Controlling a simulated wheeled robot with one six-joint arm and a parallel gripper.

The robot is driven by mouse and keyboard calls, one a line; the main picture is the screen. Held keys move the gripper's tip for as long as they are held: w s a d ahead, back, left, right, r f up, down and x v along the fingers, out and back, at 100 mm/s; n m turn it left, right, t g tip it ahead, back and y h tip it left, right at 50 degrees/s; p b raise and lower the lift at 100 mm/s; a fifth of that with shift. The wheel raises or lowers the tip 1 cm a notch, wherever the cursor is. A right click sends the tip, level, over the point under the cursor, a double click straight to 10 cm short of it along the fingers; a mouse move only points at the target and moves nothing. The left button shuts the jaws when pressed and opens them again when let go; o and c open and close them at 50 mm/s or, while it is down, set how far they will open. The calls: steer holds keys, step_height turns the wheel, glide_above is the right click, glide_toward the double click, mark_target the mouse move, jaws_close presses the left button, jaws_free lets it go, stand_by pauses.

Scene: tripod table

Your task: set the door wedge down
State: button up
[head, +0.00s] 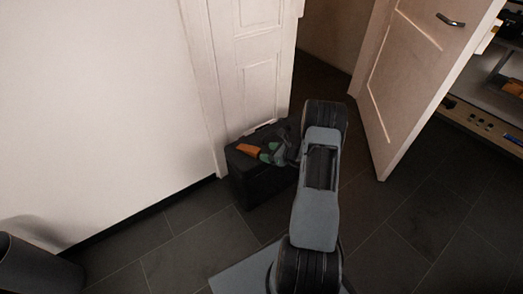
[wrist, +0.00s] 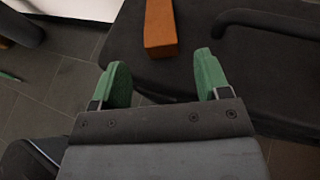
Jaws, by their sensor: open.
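The orange door wedge (head: 248,150) lies on top of a black box (head: 258,185) standing on the floor by the white wall. It also shows in the wrist view (wrist: 160,30), lying on the box's dark lid, just beyond the fingertips. My gripper (head: 272,153) is over the box, to the right of the wedge in the head view. In the wrist view its two green fingers (wrist: 162,72) are apart with nothing between them. The wedge looks clear of both fingers.
A white door (head: 405,75) stands open at the right, with shelves (head: 490,110) beyond it. A dark cylindrical bin (head: 35,268) stands at the lower left. The box has a dark handle (wrist: 265,18). The tiled floor (head: 165,245) in front of the wall is clear.

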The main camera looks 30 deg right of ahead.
steer(key=p+v, duration=0.1)
steer(key=v, duration=0.6)
steer(key=shift+r+p, duration=0.1)
steer(key=shift+p, duration=0.2)
steer(key=s+a+r+n+g+p, duration=0.25)
steer(key=a+r+n+p, duration=0.3)
steer(key=r, duration=0.55)
steer(key=s+a+r+n+g+y+p, duration=0.1)
steer(key=a+r+n+g+p, duration=0.2)
steer(key=a+r+n+p, duration=0.5)
steer(key=s+a+r+n+g+p, duration=0.1)
steer(key=a+r+n+g+p, duration=0.3)
steer(key=r, duration=0.9)
steer(key=s+a+r+n+h+p, duration=0.2)
steer(key=s+r+n+p, duration=0.2)
steer(key=r, duration=0.3)
steer(key=s+a+r+n+t+h+p, duration=0.1)
steer(key=s+r+n+h+p, duration=0.2)
steer(key=r, duration=0.5)
steer(key=s+a+r+n+h+p, duration=0.2)
steer(key=s+r+n+p, duration=0.3)
steer(key=r, duration=0.3)
steer(key=shift+s+a+r+n+h, duration=0.2)
steer(key=shift+s+a+n+h, duration=0.1)
steer(key=shift+s+n, duration=0.25)
